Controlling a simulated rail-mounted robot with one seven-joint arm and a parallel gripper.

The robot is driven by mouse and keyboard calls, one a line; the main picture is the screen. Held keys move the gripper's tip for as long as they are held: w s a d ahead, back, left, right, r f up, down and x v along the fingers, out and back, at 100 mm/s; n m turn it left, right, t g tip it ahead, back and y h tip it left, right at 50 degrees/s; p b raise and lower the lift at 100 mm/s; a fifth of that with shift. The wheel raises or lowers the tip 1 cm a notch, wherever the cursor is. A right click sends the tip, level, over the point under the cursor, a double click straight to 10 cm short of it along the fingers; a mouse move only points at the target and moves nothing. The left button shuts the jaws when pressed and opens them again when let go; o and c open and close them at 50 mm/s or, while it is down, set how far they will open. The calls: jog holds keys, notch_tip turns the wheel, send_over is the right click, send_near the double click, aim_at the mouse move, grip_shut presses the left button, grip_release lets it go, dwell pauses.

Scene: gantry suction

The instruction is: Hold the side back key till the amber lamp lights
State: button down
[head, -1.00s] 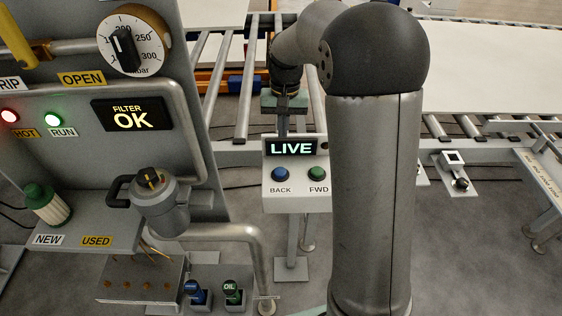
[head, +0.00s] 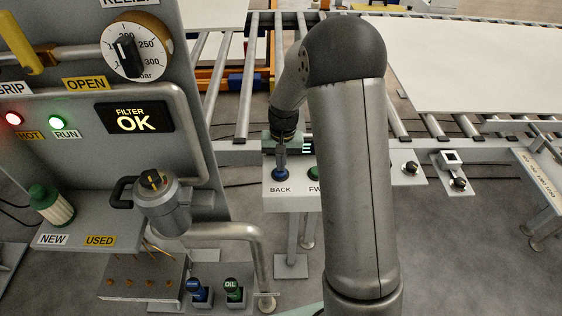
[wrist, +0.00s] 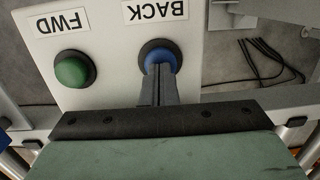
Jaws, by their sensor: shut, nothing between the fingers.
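The blue BACK key (head: 280,174) is on the sloped white key box (head: 290,203). It also shows in the wrist view (wrist: 160,52), beside the green FWD key (wrist: 74,69). My gripper (head: 281,168) is shut and empty, pointing down with its fingertips at the blue key. In the wrist view the closed fingers (wrist: 158,72) overlap the key's near part; I cannot tell whether they press it. The box's display (head: 307,148) is mostly hidden by my arm. I see no lit amber lamp on the box.
A panel (head: 60,165) at left carries a red HOT lamp (head: 14,118), a green RUN lamp (head: 57,122) and a FILTER OK display (head: 134,118). A roller conveyor (head: 440,125) with white sheets runs behind.

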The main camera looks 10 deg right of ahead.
notch_tip(320, 180, down, 2)
jog(key=shift+s+f+b, duration=0.1)
jog(key=shift+f+b, duration=0.1)
jog(key=shift+b, duration=0.85)
jog(key=shift+s, duration=0.15)
jog(key=shift+f, duration=0.15)
dwell(1.2)
dwell(1.0)
notch_tip(320, 180, up, 15)
jog(key=w+p, duration=0.1)
jog(key=shift+w+d+p, duration=0.25)
jog(key=shift+d+p, duration=0.05)
jog(key=shift+d, duration=0.1)
dwell(0.3)
